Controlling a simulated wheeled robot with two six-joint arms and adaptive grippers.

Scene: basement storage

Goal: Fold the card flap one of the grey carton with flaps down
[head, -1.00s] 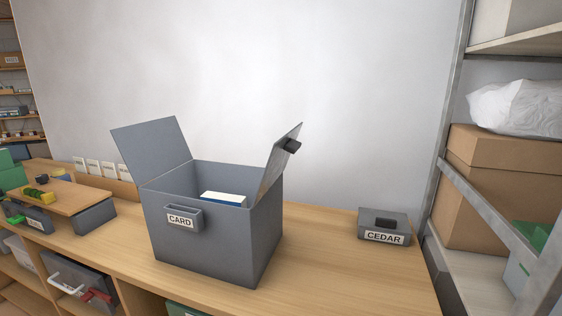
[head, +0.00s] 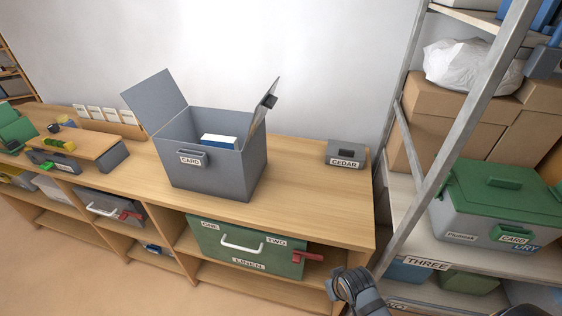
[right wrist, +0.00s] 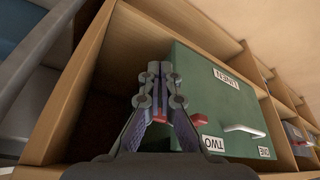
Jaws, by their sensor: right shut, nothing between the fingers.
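The grey carton (head: 210,172), labelled CARD, stands on the wooden bench top. Its left flap (head: 155,100) stands up, leaning outward. Its right flap (head: 262,112) also stands up, tilted outward, with a dark tab near its top. No number shows on either flap, so I cannot tell which is flap one. A white and blue item (head: 219,141) lies inside. My right gripper (right wrist: 153,72) is shut and empty in the right wrist view, in front of the bench shelves and well away from the carton. My left gripper is out of view.
A green LINEN box (head: 215,240) sits in the bench shelf below the carton. A small grey CEDAR box (head: 345,153) stands at the bench's right end. A metal rack (head: 455,125) with boxes stands at right. The bench top between carton and CEDAR box is clear.

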